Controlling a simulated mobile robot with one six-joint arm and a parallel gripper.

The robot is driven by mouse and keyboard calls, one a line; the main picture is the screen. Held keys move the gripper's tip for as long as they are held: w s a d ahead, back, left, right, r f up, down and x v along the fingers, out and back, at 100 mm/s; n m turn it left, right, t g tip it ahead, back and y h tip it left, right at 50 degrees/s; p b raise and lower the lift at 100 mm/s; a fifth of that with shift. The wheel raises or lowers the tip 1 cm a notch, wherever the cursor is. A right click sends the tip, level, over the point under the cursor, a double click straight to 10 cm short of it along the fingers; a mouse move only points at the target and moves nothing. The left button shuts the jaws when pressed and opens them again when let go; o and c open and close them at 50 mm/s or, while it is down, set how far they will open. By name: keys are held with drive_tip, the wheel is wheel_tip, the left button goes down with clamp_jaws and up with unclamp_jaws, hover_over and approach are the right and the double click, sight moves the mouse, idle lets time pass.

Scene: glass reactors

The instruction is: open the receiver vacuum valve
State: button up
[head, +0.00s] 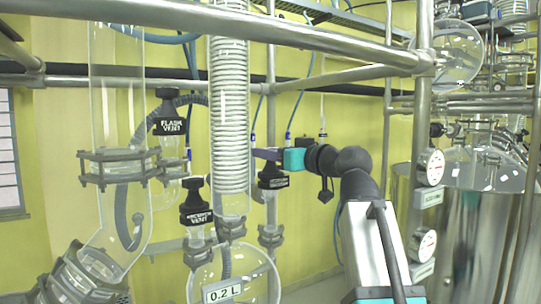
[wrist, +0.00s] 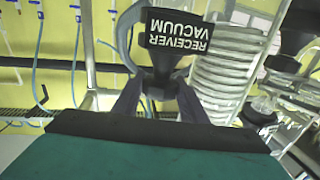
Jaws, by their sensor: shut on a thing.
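The receiver vacuum valve has a black handle with a white-lettered label. In the wrist view the label (wrist: 178,32) reads RECEIVER VACUUM upside down. In the head view the valve (head: 272,180) is near the middle, just right of the coiled glass column. My gripper (head: 265,154) reaches it from the right, with its teal body beside the valve's top. In the wrist view the two dark fingers of my gripper (wrist: 158,90) are closed around the narrower black part of the handle. The exact contact faces and the valve body behind the label are partly hidden.
The flash vent valve (head: 170,126) and receiver vent valve (head: 197,215) stand to the left. The coiled glass column (head: 230,110) is close to my gripper. A metal rail (head: 240,27) crosses above. Pressure gauges (head: 431,167) and a steel vessel (head: 478,240) are at right.

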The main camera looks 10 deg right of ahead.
drive_tip(key=shift+w+d+f+n+g+y+b, duration=0.1)
drive_tip(key=shift+n+g+y+b, duration=0.45)
drive_tip(key=shift+b, duration=0.8)
drive_tip(key=shift+n+g+y+b, duration=0.35)
drive_tip(key=shift+n+y+b, duration=0.2)
drive_tip(key=shift+y+b, duration=0.35)
drive_tip(key=n+g+y+b, duration=0.2)
drive_tip(key=g+y+b, duration=0.1)
drive_tip(key=b, duration=0.1)
drive_tip(key=shift+n, duration=0.4)
drive_tip(key=n+g+y+b, duration=0.2)
drive_tip(key=g, duration=0.1)
drive_tip(key=shift+n+g+b, duration=0.3)
drive_tip(key=shift+b, duration=0.1)
drive_tip(key=shift+r+n+g+y+b, duration=0.1)
drive_tip(key=shift+n+g+y+b, duration=0.2)
drive_tip(key=shift+n+g, duration=0.4)
drive_tip(key=shift+r+n+g+y+b, duration=0.1)
drive_tip(key=shift+n+g+y, duration=0.3)
drive_tip(key=shift+g, duration=0.6)
drive_tip(key=n+g+p, duration=0.2)
drive_tip(key=g+p, duration=0.1)
drive_tip(key=g, duration=0.1)
drive_tip(key=shift+r+n, duration=0.15)
drive_tip(key=shift+n, duration=0.25)
drive_tip(key=shift+n+g+p, duration=0.3)
drive_tip(key=shift+g+p, duration=0.3)
drive_tip(key=shift+p, duration=0.2)
